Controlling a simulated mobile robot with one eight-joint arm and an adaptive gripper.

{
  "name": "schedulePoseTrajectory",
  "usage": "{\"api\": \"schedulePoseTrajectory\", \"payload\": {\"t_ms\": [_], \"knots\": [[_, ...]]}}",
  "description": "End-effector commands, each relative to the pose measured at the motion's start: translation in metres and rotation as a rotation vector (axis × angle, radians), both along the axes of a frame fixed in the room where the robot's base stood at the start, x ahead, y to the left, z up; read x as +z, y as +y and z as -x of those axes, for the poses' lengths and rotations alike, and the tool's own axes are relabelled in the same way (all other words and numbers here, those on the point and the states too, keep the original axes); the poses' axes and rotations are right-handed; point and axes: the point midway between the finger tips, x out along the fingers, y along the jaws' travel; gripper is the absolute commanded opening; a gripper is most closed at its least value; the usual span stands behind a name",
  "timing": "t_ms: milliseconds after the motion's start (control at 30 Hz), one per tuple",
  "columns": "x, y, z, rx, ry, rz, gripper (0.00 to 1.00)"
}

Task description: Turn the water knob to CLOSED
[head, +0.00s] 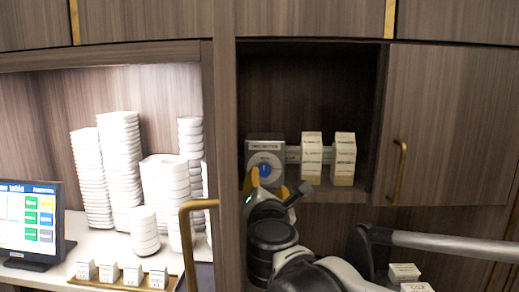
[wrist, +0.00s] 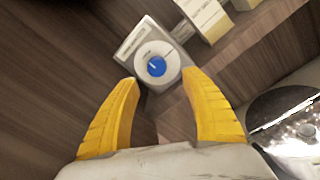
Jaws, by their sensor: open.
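The water knob (head: 265,169) is a blue round knob on a white dial, on a grey box in the open wall cabinet. It also shows in the wrist view (wrist: 156,67), with a white pointer line on it. The dial's labels are too small to read. My gripper (head: 264,184) is just in front of the box, its yellow fingers at the lower edge of the dial. In the wrist view my gripper (wrist: 160,85) is open, one finger on each side below the dial. The fingers appear apart from the knob, and nothing is between them.
Two cream cartons (head: 312,157) stand to the right of the box on the shelf (head: 322,190). A cabinet door (head: 440,125) with a brass handle is at the right. Stacks of white dishes (head: 120,165) and a screen (head: 28,222) are on the left counter.

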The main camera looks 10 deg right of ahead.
Motion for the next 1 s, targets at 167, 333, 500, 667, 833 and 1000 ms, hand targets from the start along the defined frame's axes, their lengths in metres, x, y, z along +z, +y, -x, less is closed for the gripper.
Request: {"api": "schedulePoseTrajectory", "payload": {"t_ms": [167,333,500,667,833,1000], "knots": [[0.006,0.000,-0.014,0.008,-0.002,0.033,0.55],[0.006,-0.007,-0.042,0.006,-0.003,0.031,0.55],[0.005,-0.013,-0.064,0.007,-0.002,0.028,0.55],[0.005,-0.015,-0.074,0.008,-0.002,0.027,0.55],[0.004,-0.015,-0.074,0.008,-0.002,0.027,0.55],[0.004,-0.015,-0.074,0.008,-0.002,0.027,0.25]]}}
